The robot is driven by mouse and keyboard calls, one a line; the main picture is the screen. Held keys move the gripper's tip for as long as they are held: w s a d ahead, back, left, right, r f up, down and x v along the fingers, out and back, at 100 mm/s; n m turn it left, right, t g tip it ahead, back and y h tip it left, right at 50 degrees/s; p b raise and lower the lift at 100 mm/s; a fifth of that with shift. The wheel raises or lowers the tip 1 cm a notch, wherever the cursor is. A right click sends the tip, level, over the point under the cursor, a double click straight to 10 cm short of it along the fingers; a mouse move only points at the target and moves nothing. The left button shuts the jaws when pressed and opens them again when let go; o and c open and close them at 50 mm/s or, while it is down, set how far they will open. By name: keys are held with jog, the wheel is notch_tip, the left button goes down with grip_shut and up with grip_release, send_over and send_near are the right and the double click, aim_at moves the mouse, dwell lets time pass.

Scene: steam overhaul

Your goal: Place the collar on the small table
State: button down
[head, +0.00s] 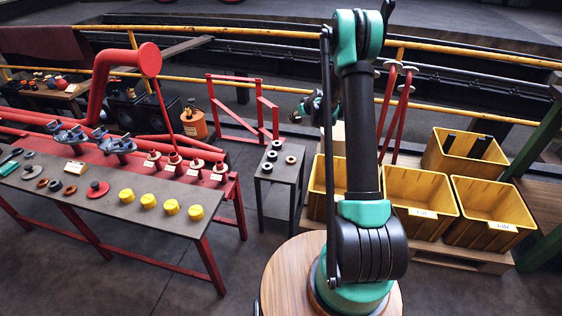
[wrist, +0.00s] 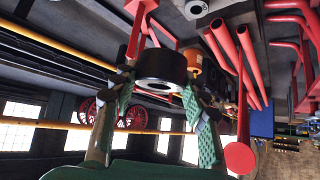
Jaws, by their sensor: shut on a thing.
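The collar (wrist: 160,68) is a dark, thick ring with a hole, seen in the wrist view. My gripper (wrist: 160,92) is shut on it, with a green-padded finger on each side. In the head view my gripper (head: 312,105) is up in the air left of my upright arm link, partly hidden by it; the collar cannot be made out there. The small table (head: 282,179) is a narrow grey stand left of my arm, below and apart from my gripper. Several dark and pale rings (head: 272,156) sit on its top.
A long red-legged workbench (head: 125,207) on the left holds yellow caps (head: 171,207), red flanged parts (head: 197,164) and other fittings. Yellow crates (head: 418,197) stand on a pallet at the right. A red frame (head: 240,120) and yellow rails lie behind the small table.

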jog(key=w, duration=0.3)
jog(key=shift+f+n+y, duration=0.3)
jog(key=shift+f, duration=0.05)
jog(key=f, duration=2)
jog(key=shift+w, duration=0.25)
jog(key=shift+f, duration=0.15)
jog(key=c, duration=0.8)
grip_release()
jog(key=shift+c, duration=0.2)
